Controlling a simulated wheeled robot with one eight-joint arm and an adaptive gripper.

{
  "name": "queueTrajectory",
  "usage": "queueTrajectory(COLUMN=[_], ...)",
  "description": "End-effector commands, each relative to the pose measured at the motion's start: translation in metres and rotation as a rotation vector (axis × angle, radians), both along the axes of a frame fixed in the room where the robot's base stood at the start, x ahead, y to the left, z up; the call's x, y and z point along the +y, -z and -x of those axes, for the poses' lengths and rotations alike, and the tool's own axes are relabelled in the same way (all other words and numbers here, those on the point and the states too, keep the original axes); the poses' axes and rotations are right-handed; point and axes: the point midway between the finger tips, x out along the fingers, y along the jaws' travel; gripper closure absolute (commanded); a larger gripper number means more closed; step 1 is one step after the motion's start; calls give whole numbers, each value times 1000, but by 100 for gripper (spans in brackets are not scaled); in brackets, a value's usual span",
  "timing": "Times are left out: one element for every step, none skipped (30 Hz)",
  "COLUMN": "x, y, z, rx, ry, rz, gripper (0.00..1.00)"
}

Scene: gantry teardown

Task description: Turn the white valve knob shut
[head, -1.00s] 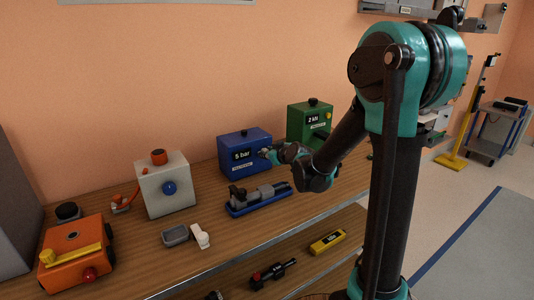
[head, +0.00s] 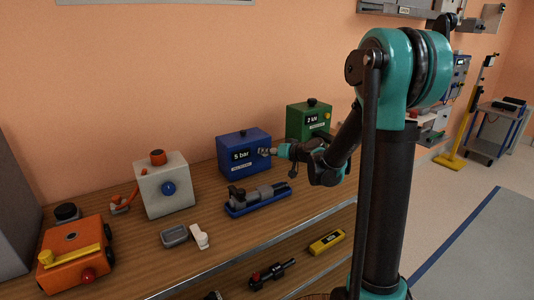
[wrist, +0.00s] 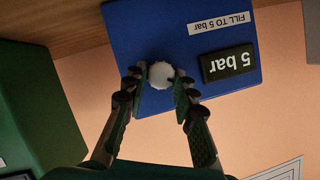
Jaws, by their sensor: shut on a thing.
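The white valve knob (wrist: 160,75) is round with a scalloped rim. It sits on the face of the blue box (head: 238,163), which bears a "5 bar" display (wrist: 228,62) and a "FILL TO 5 bar" label (wrist: 219,23). In the wrist view my gripper (wrist: 161,78) has one fingertip on each side of the knob and is shut on it. In the head view my gripper (head: 269,152) reaches the box's front from the right, and the fingers mostly hide the knob.
A green "2 kN" box (head: 308,121) stands close at the right. A blue-based vise-like tool (head: 258,199) lies in front. A white box with a blue knob (head: 165,190) and an orange device (head: 73,250) stand left on the wooden bench (head: 135,257).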

Motion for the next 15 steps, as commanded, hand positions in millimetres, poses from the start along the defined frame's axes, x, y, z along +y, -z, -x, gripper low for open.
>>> queueTrajectory(x=[-2, -2, -2, -2, -2, -3, -3, -3, -3, -3, -3, -3, -4, -4, -4], y=[0, 1, 1, 1, 1, 1, 2, 2, 2, 2, 3, 3, 3, 3, 3], z=[-1, -1, -2, -2, -2, -2, -2, -3, -2, -2, -2, -3, -3, -3, -3], rx=[25, 41, 62, 78, 93, 116, 131, 146, 168, 184, 200, 221, 236, 252, 271], ry=[2, 2, 1, 1, 2, 2, 1, 2, 1, 1, 2, 1, 1, 2, 1], rz=[-37, -62, -93, -117, -140, -172, -195, -219, -251, -274, -298, -329, -352, -374, -405], gripper=[100, 100, 100, 100, 100, 100, 100, 100, 100, 100, 100, 100, 100, 100, 100])
